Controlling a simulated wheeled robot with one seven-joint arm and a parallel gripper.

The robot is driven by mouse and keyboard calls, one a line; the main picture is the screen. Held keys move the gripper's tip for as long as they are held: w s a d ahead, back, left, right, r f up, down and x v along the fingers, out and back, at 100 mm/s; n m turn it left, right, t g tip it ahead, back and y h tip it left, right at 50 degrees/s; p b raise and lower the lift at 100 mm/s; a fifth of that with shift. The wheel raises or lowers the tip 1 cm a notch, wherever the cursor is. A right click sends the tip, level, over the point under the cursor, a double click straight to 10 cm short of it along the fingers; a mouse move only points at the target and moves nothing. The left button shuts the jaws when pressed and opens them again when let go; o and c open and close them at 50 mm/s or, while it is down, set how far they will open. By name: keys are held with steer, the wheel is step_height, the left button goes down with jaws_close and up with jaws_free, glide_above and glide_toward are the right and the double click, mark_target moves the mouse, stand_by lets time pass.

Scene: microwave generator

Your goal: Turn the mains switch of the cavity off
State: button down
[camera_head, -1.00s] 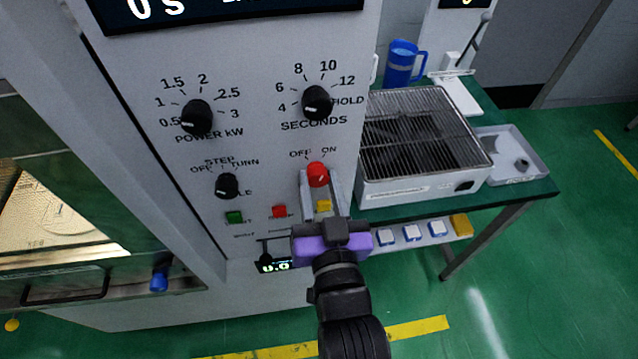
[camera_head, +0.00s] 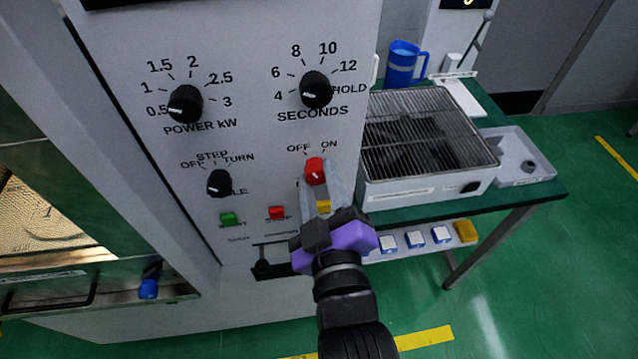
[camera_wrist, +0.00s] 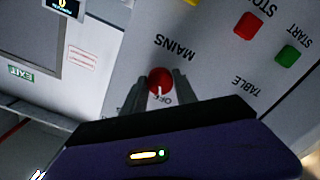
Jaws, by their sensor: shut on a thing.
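The mains switch is a red round knob (camera_head: 315,168) on the grey front panel, below the OFF and ON labels. In the wrist view the knob (camera_wrist: 160,78) sits between my two grey fingers, and its white mark points towards the OFF label. My gripper (camera_head: 318,180), with its purple body, is shut on the knob and rolled at a tilt in the head view. The fingers (camera_wrist: 159,86) hide the knob's sides. The display (camera_head: 230,3) at the top of the panel is dark.
Black knobs for power (camera_head: 186,104), seconds (camera_head: 316,90) and step (camera_head: 219,183) are on the same panel. A green button (camera_head: 232,219) and a red button (camera_head: 277,213) are left of my gripper. A grill box (camera_head: 425,150) stands on the bench at right.

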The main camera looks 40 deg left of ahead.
steer(key=shift+n, duration=0.6)
steer(key=c, duration=1)
jaws_free()
steer(key=shift+o, duration=0.2)
steer(key=b+v, duration=0.2)
steer(key=v, duration=0.6)
